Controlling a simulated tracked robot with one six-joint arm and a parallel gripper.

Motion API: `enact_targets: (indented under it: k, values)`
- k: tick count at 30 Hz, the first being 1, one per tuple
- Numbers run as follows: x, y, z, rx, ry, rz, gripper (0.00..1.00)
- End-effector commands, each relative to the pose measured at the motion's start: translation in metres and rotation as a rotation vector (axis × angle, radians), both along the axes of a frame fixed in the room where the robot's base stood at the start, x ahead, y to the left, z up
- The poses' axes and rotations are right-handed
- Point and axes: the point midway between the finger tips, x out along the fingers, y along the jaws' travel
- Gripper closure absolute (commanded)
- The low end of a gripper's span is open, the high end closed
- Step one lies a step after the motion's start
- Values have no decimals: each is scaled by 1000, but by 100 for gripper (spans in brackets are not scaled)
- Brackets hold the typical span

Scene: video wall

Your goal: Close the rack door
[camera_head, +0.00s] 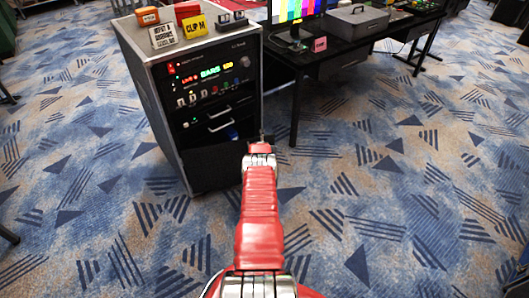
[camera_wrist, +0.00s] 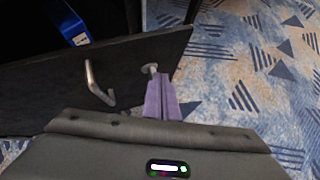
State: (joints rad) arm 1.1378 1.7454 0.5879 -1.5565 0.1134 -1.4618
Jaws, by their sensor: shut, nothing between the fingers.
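The rack (camera_head: 162,100) is a grey cabinet with a dark front of lit panels and drawers. Its black door (camera_head: 213,166) stands open at the bottom of the front. In the wrist view the door (camera_wrist: 45,85) is a dark panel with a bent metal handle (camera_wrist: 97,85). My gripper (camera_head: 262,138) is at the door's right end. In the wrist view its purple fingers (camera_wrist: 158,84) are together and empty, by a small round grey knob (camera_wrist: 150,67) near the door's edge. Whether they touch the door I cannot tell. My arm hides part of the door in the head view.
A blue item (camera_wrist: 72,24) shows inside the dark rack opening. A black desk (camera_head: 330,45) with a monitor (camera_head: 296,12) is to the right. Patterned carpet (camera_head: 400,190) is free in front and right.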

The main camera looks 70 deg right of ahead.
Motion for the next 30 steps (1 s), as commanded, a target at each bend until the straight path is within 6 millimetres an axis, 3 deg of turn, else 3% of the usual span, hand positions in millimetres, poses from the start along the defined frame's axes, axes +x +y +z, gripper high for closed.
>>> enact_targets:
  k: [17, 30]
  values:
    - [0, 0, 15, 0, 2, 1, 100]
    - [3, 0, 52, -1, 0, 2, 100]
